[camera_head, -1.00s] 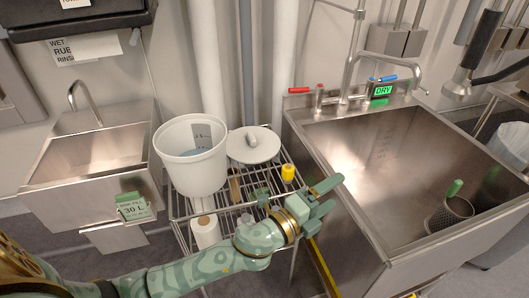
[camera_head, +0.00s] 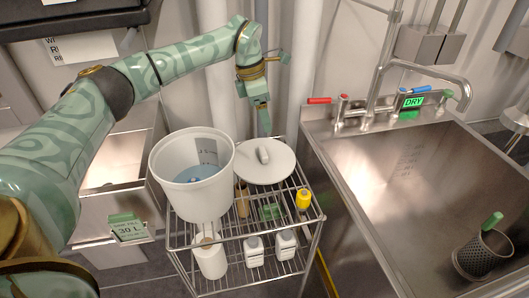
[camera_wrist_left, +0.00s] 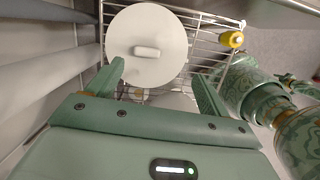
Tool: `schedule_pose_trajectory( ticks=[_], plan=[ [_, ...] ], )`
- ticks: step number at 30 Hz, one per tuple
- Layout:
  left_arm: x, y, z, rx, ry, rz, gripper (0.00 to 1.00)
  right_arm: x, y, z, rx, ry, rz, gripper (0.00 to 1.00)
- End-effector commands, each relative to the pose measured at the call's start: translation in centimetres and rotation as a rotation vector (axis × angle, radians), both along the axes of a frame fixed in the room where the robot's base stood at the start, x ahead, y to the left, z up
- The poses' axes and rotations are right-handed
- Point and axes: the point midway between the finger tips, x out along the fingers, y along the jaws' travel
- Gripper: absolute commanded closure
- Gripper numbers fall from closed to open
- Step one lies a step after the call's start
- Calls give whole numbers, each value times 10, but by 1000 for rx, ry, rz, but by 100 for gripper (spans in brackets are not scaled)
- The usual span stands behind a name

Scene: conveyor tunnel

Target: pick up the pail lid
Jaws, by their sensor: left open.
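The pail lid (camera_head: 272,174) is a white disc with a short bar handle (camera_head: 263,155). It lies flat on the wire rack, right of the white pail (camera_head: 205,200). My left gripper (camera_head: 275,95) is at the far side of the lid, with one finger pointing down near its back edge. In the left wrist view the lid (camera_wrist_left: 125,50) and its handle (camera_wrist_left: 147,52) show ahead of the spread fingers (camera_wrist_left: 160,78), with nothing between them. The exact gap to the lid is hard to tell. My right gripper is not in view.
White pipes (camera_head: 280,60) stand close behind. A steel sink (camera_head: 400,180) is to the right. The pail holds something blue.

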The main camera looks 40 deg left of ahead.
Motion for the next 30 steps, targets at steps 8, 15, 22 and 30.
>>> schedule_pose_trajectory(
  ticks=[8,15,22,30],
  plan=[
    [-4,30,-15,62,48,70,20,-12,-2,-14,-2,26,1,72],
    [3,23,-74,61,46,69,20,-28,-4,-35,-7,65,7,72],
    [5,20,-93,59,40,69,20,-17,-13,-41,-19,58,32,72],
    [10,13,-138,59,45,69,20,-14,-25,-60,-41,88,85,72]
  ],
)
